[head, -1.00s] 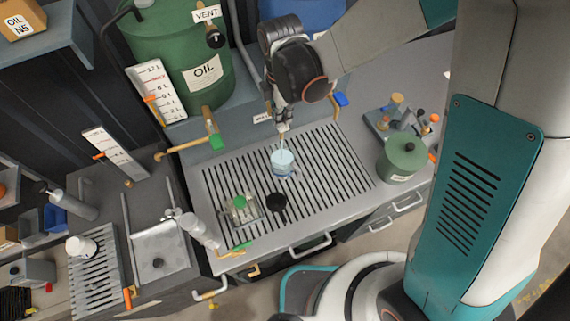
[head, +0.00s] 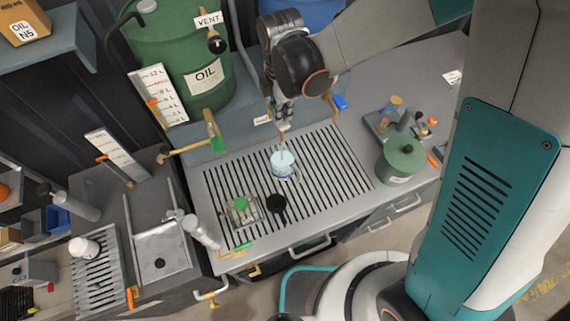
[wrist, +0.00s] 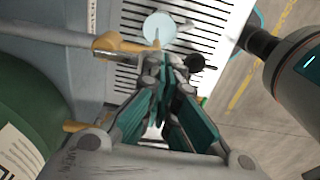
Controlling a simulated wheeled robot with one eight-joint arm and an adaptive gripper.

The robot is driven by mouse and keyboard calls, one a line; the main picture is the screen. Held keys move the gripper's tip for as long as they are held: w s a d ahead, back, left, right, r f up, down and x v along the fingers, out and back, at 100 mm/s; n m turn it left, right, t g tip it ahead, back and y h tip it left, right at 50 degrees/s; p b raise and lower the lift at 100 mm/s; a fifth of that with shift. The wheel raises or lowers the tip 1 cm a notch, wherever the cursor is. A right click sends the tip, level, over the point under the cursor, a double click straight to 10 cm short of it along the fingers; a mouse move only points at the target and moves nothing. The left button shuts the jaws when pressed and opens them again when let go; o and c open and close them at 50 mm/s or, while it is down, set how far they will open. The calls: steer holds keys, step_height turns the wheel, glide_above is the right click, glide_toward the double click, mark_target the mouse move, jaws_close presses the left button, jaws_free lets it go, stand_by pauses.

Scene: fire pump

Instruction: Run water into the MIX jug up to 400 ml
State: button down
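A clear jug (head: 284,170) stands upright on the slatted drain grid below a brass spout, with pale blue liquid in it. A thin pale line runs down from the spout into it. Its label and scale are too small to read. In the wrist view the jug (wrist: 160,27) appears from above as a pale blue disc, beside the brass tap (wrist: 118,45). My gripper (head: 282,122) is just above the jug at the tap. In the wrist view its fingers (wrist: 165,68) are close together near the tap; whether they hold its lever is hidden.
A green OIL drum (head: 190,65) with a green-handled tap (head: 214,138) stands left. A green canister (head: 401,160) stands right of the grid (head: 335,170). A small container with a green top (head: 241,206) and a black round object (head: 277,204) are in front of the jug.

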step_height(320, 180, up, 3)
steer(key=shift+f+p, duration=0.2)
steer(key=shift+p, duration=0.2)
steer(key=shift+f, duration=0.15)
steer(key=s+r, duration=0.1)
steer(key=s+d+r+p, duration=0.1)
steer(key=s+r+p, duration=0.1)
steer(key=r, duration=0.1)
steer(key=shift+d, duration=0.2)
